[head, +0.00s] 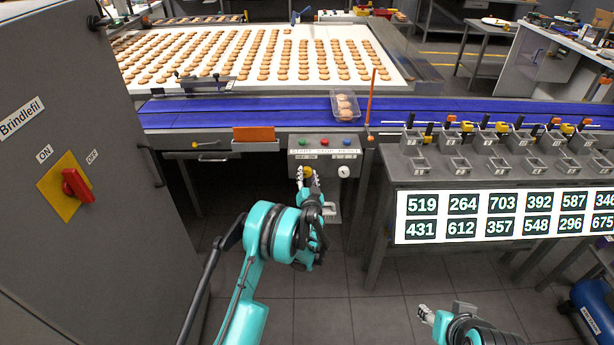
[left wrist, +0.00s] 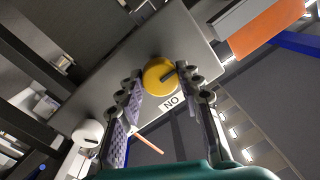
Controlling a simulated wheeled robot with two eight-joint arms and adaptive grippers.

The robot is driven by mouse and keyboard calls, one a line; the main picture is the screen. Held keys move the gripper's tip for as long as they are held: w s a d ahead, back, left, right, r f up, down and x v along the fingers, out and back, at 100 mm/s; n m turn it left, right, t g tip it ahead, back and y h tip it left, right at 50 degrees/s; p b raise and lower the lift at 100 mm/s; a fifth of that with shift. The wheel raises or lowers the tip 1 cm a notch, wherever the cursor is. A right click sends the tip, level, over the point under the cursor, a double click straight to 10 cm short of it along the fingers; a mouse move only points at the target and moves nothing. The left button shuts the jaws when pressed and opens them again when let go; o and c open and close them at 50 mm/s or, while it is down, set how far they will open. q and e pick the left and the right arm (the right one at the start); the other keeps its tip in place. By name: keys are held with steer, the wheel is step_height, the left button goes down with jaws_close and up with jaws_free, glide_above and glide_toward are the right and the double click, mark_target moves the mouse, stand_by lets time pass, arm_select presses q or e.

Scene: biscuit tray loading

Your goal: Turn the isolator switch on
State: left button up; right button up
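My left gripper (head: 307,177) is at the grey control panel (head: 325,155), at the yellow knob (head: 308,171). In the left wrist view its two fingers are apart, one on each side of the yellow knob (left wrist: 158,77); I cannot tell whether they touch it. The knob has a dark pointer mark, and a label that reads upside down as ON is beside it. A red rotary handle (head: 77,186) on a yellow plate (head: 57,208) is on the grey cabinet at left, below ON and OFF labels. My right gripper (head: 426,314) is low at the right, away from both.
The panel has green, red and blue buttons and a white dial (head: 344,171). A blue conveyor (head: 230,110) with a clear biscuit tray (head: 345,98) runs above it. A number board (head: 500,215) and grey bins stand right. The floor below is clear.

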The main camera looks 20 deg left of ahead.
arm_select(q)
steer(key=c, duration=0.3)
steer(key=shift+m, duration=0.4)
steer(key=m, duration=0.3)
steer(key=shift+m, duration=0.4)
steer(key=m, duration=0.4)
steer(key=shift+m+t, duration=0.3)
steer(key=m, duration=0.4)
steer(key=shift+f+m, duration=0.1)
steer(key=shift+m, duration=0.3)
steer(key=shift+m+h, duration=0.5)
steer(key=shift+m, duration=1.9)
